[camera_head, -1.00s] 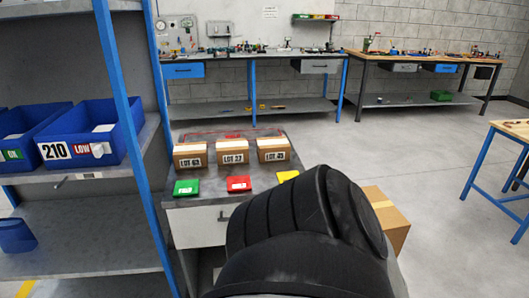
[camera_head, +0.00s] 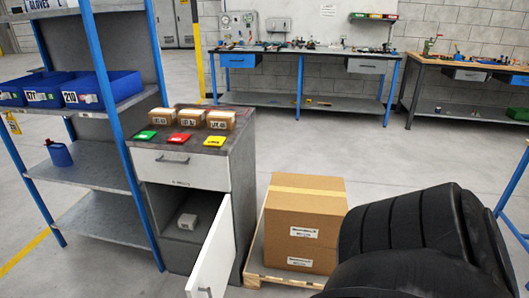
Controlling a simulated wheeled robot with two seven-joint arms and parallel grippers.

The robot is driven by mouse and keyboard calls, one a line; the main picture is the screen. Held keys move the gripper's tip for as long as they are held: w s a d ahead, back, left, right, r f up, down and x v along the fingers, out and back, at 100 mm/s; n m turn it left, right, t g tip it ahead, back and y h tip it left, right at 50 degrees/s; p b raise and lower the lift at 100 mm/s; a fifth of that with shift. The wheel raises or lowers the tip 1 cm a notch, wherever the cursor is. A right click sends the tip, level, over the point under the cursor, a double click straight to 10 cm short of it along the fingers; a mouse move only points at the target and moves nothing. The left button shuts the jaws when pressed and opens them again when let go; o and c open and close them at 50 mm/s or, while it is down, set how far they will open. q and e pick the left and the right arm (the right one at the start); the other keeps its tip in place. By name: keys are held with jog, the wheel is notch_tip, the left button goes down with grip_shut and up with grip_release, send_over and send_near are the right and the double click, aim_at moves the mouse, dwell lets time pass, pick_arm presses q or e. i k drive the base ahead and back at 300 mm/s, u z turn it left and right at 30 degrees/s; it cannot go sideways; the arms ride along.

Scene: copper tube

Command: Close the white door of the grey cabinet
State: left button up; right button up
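The grey cabinet (camera_head: 243,165) stands left of centre, beside a blue-and-grey shelf. Its white door (camera_head: 212,258) hangs open on the right side of the lower compartment and swings out toward me. A small handle (camera_head: 205,291) shows low on the door. Inside the open compartment is a small white object (camera_head: 188,221). Above it the white drawer with a bar handle is shut. A large black rounded part, likely one of my own arm links, fills the lower right. Neither gripper is in view.
A large cardboard box (camera_head: 303,221) on a wooden pallet (camera_head: 252,268) stands right of the cabinet, close to the open door. The shelf (camera_head: 92,176) with blue bins (camera_head: 101,90) is on the left. Small boxes and coloured cards lie on the cabinet top. Floor behind the box is clear.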

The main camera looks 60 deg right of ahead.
aim_at(209, 277)
jog(key=u, duration=0.05)
jog(key=k, duration=0.2)
jog(key=z, duration=1.4)
jog(key=i, duration=1)
jog(key=u, duration=0.5)
jog(key=k, duration=1.45)
jog(key=u, duration=0.25)
